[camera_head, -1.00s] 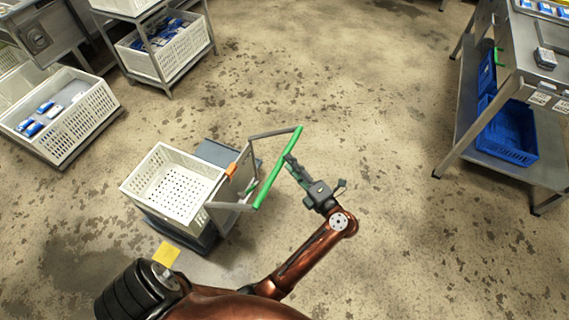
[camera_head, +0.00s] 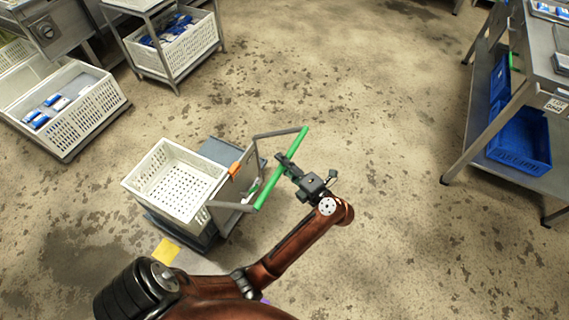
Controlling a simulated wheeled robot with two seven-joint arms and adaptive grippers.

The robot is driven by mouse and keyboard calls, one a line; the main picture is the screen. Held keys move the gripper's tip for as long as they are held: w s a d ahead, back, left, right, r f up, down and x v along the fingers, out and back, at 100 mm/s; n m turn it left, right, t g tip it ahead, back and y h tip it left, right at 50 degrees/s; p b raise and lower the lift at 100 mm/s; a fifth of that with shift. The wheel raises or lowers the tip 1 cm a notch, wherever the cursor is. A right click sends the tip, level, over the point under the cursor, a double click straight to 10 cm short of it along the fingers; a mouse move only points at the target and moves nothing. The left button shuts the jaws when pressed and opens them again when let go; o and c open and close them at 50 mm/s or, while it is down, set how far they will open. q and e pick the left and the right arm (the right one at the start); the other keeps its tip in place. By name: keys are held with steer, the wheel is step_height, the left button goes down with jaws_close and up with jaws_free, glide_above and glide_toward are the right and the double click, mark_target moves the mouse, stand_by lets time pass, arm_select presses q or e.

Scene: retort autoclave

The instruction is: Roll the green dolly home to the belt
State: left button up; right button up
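The green dolly's handle bar (camera_head: 268,188) is bright green and slants up to the right on two grey arms. Its dark base (camera_head: 205,240) carries an empty white perforated crate (camera_head: 150,190), with a grey upright panel and an orange piece on the handle side. My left gripper (camera_head: 283,162) is at the upper half of the green bar, with a finger reaching across it. Whether the fingers are closed on the bar is too small to tell. My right gripper is not in view. The belt cannot be made out for certain.
A yellow patch (camera_head: 166,251) lies on the floor by the dolly. A low white crate with blue packs (camera_head: 88,122) and a shelf rack (camera_head: 178,78) stand upper left. A steel table (camera_head: 545,80) with blue bins below stands right. The floor between is clear.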

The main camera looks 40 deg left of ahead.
arm_select(q)
steer(key=shift+a, duration=0.1)
steer(key=shift+c, duration=0.5)
jaws_close()
